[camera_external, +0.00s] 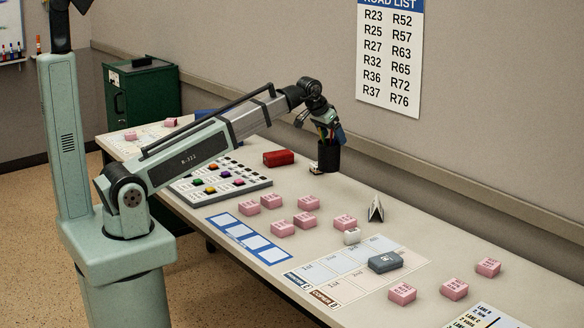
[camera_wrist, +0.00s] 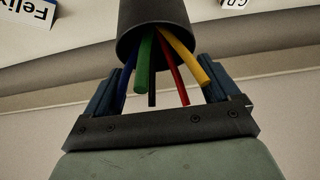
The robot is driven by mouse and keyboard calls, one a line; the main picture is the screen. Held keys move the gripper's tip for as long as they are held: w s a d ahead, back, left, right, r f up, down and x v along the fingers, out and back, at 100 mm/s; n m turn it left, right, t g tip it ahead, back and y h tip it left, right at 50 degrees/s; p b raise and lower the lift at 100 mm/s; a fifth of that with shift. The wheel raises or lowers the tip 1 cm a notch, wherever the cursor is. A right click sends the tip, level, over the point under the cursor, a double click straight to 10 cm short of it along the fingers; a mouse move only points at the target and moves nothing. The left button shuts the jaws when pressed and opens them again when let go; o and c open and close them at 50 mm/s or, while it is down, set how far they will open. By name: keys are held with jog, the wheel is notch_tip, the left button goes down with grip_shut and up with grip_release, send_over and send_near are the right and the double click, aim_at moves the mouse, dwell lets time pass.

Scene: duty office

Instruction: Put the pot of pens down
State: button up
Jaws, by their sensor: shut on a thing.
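The pot of pens (camera_external: 329,158) is a dark upright cylinder at the back of the table, near the wall. My gripper (camera_external: 328,136) reaches over its top and is shut on it. In the wrist view the pot (camera_wrist: 155,28) stands between the blue fingers of my gripper (camera_wrist: 163,82), with blue, green, black, red and yellow pens pointing toward the camera. The pot's base is at or just above the table; I cannot tell whether it touches.
A red box (camera_external: 278,158) lies left of the pot. A small white item (camera_external: 314,168) is close by the pot's base. Pink blocks (camera_external: 308,203), a folded white card (camera_external: 376,208) and a grey block (camera_external: 385,262) lie nearer. Bare table (camera_external: 352,188) shows in front of the pot.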

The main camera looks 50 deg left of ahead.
aim_at(321, 137)
jog(key=shift+f, duration=4.25)
jog(key=o, duration=1.2)
jog(key=shift+v, duration=6.15)
jog(key=shift+w, duration=0.1)
